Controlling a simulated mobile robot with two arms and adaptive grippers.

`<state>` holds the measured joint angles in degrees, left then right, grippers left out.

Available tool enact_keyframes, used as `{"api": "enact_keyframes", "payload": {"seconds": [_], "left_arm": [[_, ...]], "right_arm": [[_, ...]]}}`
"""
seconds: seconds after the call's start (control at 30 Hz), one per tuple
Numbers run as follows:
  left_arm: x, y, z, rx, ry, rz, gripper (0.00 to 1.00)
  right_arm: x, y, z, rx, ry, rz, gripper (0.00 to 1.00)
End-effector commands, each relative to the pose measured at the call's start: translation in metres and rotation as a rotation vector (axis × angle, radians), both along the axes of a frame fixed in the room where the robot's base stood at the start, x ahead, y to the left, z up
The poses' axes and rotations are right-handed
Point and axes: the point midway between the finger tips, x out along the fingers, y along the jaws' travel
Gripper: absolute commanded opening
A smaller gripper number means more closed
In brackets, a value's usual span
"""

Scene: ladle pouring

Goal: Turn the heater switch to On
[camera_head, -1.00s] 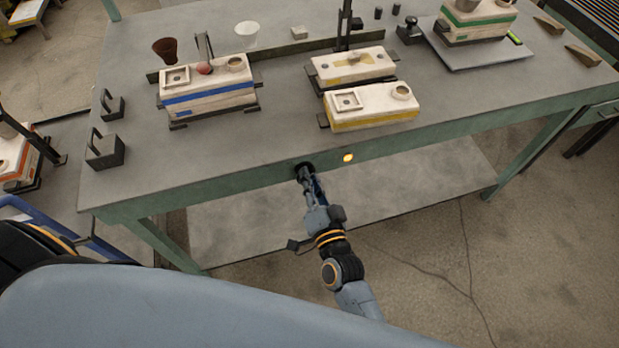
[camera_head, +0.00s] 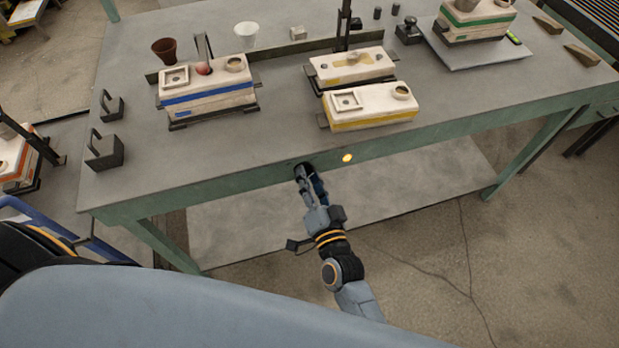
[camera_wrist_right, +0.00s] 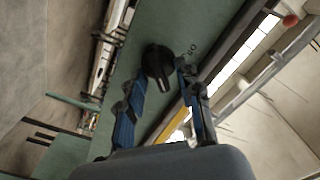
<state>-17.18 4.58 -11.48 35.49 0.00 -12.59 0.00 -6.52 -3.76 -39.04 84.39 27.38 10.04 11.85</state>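The heater switch is a black round knob (camera_wrist_right: 158,62) on the green front rail of the workbench; in the right wrist view it sits just ahead of and between my fingertips. My right gripper (camera_wrist_right: 158,82) is open, with one blue-and-black finger on each side of the knob; I see a gap beside it. In the head view my right gripper (camera_head: 303,171) is at the front rail and mostly hides the knob. Small dark lettering (camera_wrist_right: 192,49) is beside the knob, hard to read. A round lamp (camera_head: 347,158) right of the switch shows yellow. My left gripper is out of view.
The workbench top (camera_head: 240,150) carries a blue-striped mould (camera_head: 208,90), a yellow-striped mould (camera_head: 370,106) and a scale (camera_head: 480,50) with a green-striped mould. A lower shelf (camera_head: 400,185) lies under the rail.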

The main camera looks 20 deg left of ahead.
Motion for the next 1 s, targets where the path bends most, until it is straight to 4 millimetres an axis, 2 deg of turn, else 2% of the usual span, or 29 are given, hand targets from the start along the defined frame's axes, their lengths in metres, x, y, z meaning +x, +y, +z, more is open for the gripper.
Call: {"api": "enact_keyframes", "payload": {"seconds": [0.17, 0.5, 0.7, 1.0], "left_arm": [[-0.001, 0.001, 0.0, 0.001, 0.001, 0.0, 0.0], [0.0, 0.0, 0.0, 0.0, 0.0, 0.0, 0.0], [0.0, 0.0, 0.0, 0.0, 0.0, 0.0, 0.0], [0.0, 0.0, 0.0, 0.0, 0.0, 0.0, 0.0]], "right_arm": [[-0.009, -0.006, -0.001, -0.001, 0.001, 0.0, 0.35], [-0.067, -0.045, -0.002, -0.002, 0.003, 0.001, 0.35], [-0.091, -0.062, -0.001, 0.0, 0.002, 0.0, 0.35], [-0.1, -0.067, 0.0, 0.0, 0.0, 0.0, 0.35]]}}
